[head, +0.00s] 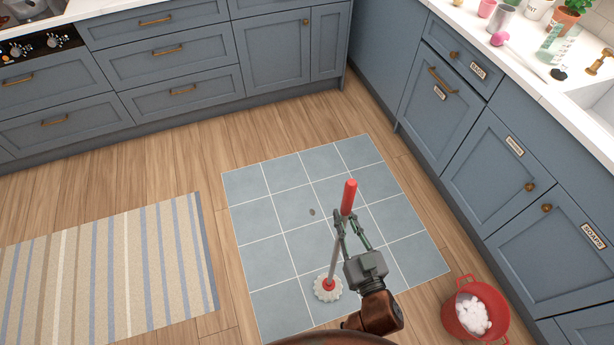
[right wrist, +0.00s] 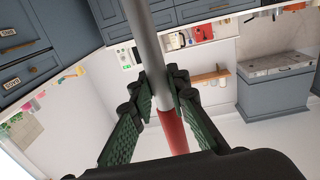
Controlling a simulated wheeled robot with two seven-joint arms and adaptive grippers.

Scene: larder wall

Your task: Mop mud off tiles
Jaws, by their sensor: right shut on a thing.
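The mop has a red grip (head: 349,197), a grey shaft and a round white head (head: 327,291) with a red hub. Its head is down at the front part of the blue-grey tiles (head: 265,222), and its shaft leans a little. My right gripper (head: 344,225) is shut on the mop near the lower end of the red grip. In the right wrist view, the fingers close around the mop's shaft (right wrist: 148,48) beside its red part. One small brown mud spot (head: 312,211) lies near the middle of the tiles, apart from the mop head. My left gripper is out of view.
A red bucket (head: 450,314) with white foam stands on the wooden floor right of the tiles. A striped rug (head: 115,270) lies at the left. Blue cabinets (head: 270,52) line the back and right. The tiles behind the mop are clear.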

